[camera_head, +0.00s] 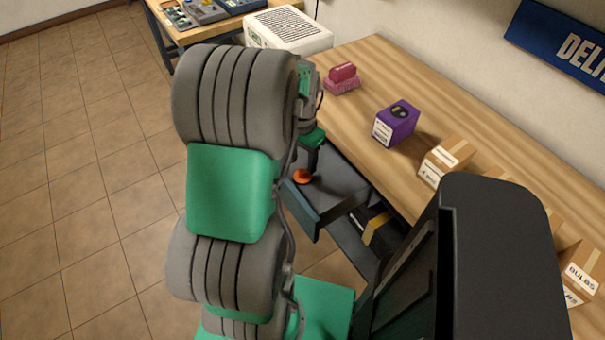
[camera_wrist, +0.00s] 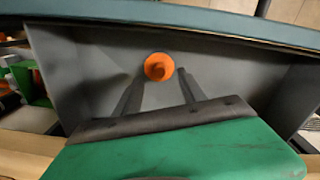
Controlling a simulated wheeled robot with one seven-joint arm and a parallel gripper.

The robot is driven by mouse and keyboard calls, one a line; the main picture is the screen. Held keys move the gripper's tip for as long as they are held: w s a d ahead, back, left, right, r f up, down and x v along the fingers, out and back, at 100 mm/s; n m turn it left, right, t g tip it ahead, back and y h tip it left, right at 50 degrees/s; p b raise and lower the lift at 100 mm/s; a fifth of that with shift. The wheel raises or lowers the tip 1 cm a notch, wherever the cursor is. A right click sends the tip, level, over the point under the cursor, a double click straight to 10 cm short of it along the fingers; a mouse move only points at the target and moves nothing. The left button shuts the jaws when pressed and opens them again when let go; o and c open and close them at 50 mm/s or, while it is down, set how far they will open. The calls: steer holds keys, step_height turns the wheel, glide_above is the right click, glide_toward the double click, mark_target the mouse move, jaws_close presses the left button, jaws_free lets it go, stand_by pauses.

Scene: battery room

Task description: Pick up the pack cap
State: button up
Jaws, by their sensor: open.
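The pack cap looks to be the small round orange piece (camera_head: 302,176) inside a pulled-out grey drawer (camera_head: 317,213) under the wooden bench. In the wrist view the orange cap (camera_wrist: 158,67) lies near the drawer's front wall, just beyond my fingertips. My gripper (camera_wrist: 156,85) is open, with one finger to each side of the line to the cap. In the head view my gripper (camera_head: 309,165) hangs over the drawer from above, close to the cap. I cannot tell how high the fingertips are over the drawer floor. No gripped object shows.
Tiled floor (camera_head: 90,170) to the left is free.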

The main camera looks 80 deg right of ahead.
mark_target(303, 171)
step_height(303, 171, down, 4)
steer(key=shift+s+r, duration=0.1)
steer(key=shift+r, duration=0.05)
jaws_close()
stand_by(0.4)
